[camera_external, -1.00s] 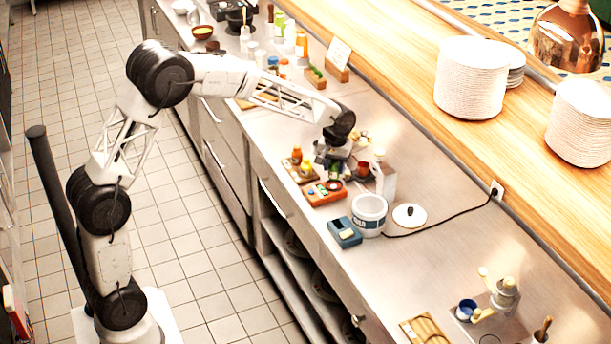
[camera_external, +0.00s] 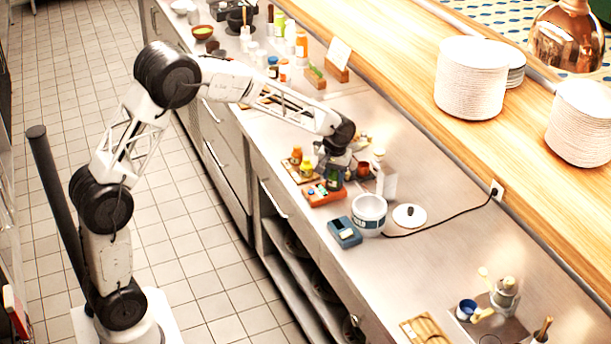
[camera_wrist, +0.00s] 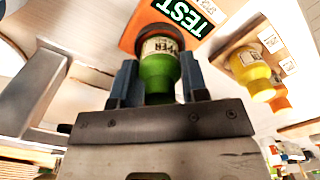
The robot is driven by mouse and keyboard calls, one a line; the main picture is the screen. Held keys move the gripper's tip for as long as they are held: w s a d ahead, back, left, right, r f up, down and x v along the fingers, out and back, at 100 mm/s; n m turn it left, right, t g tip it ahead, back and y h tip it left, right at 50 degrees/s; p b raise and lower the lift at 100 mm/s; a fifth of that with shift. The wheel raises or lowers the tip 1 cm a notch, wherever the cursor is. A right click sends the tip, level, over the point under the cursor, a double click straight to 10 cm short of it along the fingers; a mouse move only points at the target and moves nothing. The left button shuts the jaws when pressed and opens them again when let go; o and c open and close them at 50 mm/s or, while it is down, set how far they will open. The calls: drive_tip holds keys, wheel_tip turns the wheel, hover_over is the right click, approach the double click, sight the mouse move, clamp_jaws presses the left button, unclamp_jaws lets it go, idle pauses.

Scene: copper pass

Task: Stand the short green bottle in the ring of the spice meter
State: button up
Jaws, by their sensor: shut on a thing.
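The short green bottle (camera_wrist: 158,72) is between my gripper's two fingers (camera_wrist: 159,85) in the wrist view, and the gripper is shut on it. Its pale label shows, partly cut by the fingers. In the external view the green bottle (camera_external: 333,181) appears roughly upright over the right end of the orange spice meter (camera_external: 318,196), below my gripper (camera_external: 335,170). The spice meter also shows in the wrist view (camera_wrist: 133,38), with a dark "TEST" panel beyond the bottle. I cannot tell whether the bottle touches the meter.
A yellow bottle (camera_external: 307,170) and an orange bottle (camera_external: 296,156) stand close to the left of the meter. A white pot (camera_external: 369,214), its lid (camera_external: 409,215) and a blue device (camera_external: 344,232) stand nearer the front.

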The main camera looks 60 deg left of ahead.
drive_tip(key=shift+f, duration=0.2)
drive_tip(key=o, duration=0.9)
drive_tip(key=shift+o, duration=0.2)
drive_tip(key=shift+r, duration=0.2)
wheel_tip(320, 180, up, 12)
idle(0.4)
idle(0.3)
